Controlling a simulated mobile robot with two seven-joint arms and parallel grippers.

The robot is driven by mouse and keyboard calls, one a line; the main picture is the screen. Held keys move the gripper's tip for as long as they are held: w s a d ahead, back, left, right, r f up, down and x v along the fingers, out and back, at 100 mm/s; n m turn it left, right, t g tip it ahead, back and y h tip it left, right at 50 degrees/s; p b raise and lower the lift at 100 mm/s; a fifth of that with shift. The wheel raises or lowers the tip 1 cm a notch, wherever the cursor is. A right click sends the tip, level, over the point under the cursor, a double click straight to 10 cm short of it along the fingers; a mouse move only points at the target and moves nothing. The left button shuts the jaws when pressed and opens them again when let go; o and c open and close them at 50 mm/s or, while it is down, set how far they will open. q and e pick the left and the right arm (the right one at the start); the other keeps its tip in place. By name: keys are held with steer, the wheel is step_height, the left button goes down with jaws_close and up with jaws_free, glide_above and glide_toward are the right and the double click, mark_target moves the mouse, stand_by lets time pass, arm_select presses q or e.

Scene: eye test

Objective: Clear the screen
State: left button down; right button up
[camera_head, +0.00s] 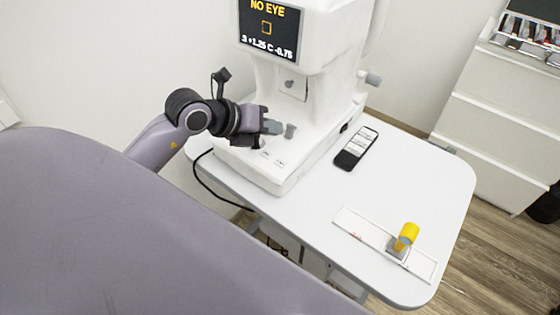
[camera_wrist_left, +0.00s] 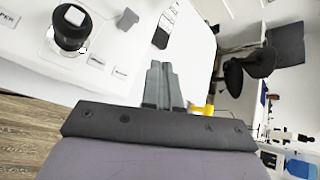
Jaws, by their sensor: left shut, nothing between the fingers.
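The white eye-test machine (camera_head: 305,90) stands on a white table. Its dark screen (camera_head: 269,28) shows "NO EYE", a small orange square and "S +1.25 C -0.75". My left gripper (camera_head: 272,127) is shut and empty above the machine's base, beside a small grey knob (camera_head: 290,131). In the left wrist view my closed fingers (camera_wrist_left: 162,72) point at the base, with the grey knob (camera_wrist_left: 126,18) ahead. A black joystick with a light top (camera_wrist_left: 72,28) is at upper left there. Small labels (camera_wrist_left: 96,62) are too small to read. My right gripper is not in view.
A black handheld device (camera_head: 356,148) lies right of the machine. A white strip (camera_head: 356,223) with a yellow-topped grey piece (camera_head: 407,235) lies near the table's front right. A white drawer cabinet (camera_head: 490,110) stands at right. The table (camera_head: 435,185) is bare around these.

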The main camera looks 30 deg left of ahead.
mark_target(280, 163)
arm_select(q)
steer(key=f+b, duration=0.4)
steer(key=f, duration=0.1)
steer(key=w+f+b, duration=0.1)
steer(key=f+b, duration=0.1)
steer(key=f, duration=0.1)
steer(key=shift+w+f+b, duration=0.1)
steer(key=shift+f+b, duration=0.3)
steer(key=shift+b, duration=0.05)
stand_by(1.7)
steer(key=shift+f, duration=0.4)
steer(key=shift+w+f+b, duration=0.1)
steer(key=shift+f+b, duration=0.25)
steer(key=shift+b, duration=0.1)
stand_by(0.6)
steer(key=shift+r+p, duration=0.75)
